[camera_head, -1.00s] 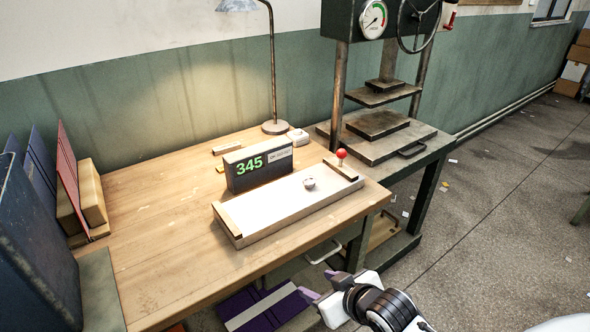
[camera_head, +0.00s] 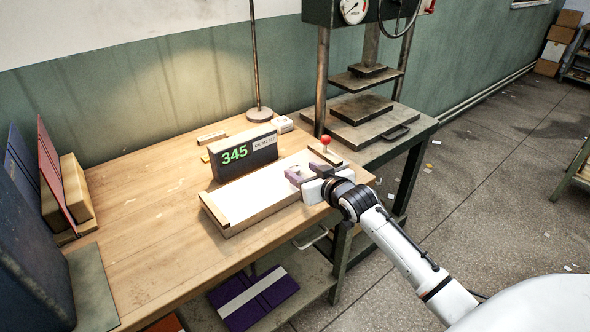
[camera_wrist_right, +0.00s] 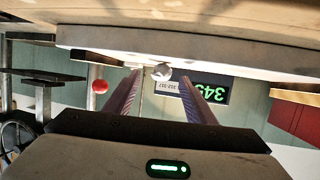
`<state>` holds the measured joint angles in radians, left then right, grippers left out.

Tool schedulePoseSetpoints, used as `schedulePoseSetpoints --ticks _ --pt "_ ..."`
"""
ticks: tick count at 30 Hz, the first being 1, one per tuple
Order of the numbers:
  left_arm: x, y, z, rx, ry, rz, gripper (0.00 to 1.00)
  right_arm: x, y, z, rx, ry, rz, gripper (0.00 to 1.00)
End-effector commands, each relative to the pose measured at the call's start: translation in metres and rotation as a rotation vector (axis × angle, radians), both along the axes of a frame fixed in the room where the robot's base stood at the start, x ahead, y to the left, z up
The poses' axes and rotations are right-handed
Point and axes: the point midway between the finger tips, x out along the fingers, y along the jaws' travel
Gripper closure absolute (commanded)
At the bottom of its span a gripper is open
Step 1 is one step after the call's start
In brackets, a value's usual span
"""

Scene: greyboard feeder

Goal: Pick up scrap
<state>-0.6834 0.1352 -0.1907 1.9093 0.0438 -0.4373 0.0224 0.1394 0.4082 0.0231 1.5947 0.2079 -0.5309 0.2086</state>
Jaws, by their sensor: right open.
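The scrap looks like a small crumpled pale ball (camera_wrist_right: 161,72) on the white bed of the wood-edged feeder tray (camera_head: 232,205). My right gripper (camera_head: 301,173) is over the right part of the tray, low near its surface. In the right wrist view my right gripper (camera_wrist_right: 161,80) is open, with a purple finger on each side and the ball between the fingertips. I see no finger closed on the ball. In the head view the gripper largely hides the ball. My left gripper is not in view.
A box display reading 345 (camera_head: 240,154) stands behind the tray. A red-knobbed lever (camera_head: 326,140) is at its right end. A press (camera_head: 360,108) stands to the right. Folders (camera_head: 55,170) stand at the left.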

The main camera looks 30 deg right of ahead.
Motion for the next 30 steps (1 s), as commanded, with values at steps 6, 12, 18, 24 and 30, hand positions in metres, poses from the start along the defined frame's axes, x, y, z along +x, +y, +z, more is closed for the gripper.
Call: schedulePoseSetpoints --ticks 6,12,18,24,30 --pt "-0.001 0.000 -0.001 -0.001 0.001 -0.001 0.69 0.025 -0.002 -0.010 0.001 0.000 0.000 0.50" --pt "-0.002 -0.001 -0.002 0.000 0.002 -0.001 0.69 0.028 -0.002 -0.012 0.000 0.001 0.001 0.50" --pt "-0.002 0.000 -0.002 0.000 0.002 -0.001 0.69 0.028 -0.002 -0.012 0.000 0.000 0.001 0.64" --pt "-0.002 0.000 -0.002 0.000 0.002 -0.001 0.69 0.028 -0.002 -0.012 0.000 0.000 0.001 0.94" --pt "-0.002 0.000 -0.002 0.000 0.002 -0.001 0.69 0.028 -0.002 -0.012 0.000 0.000 0.000 0.96"
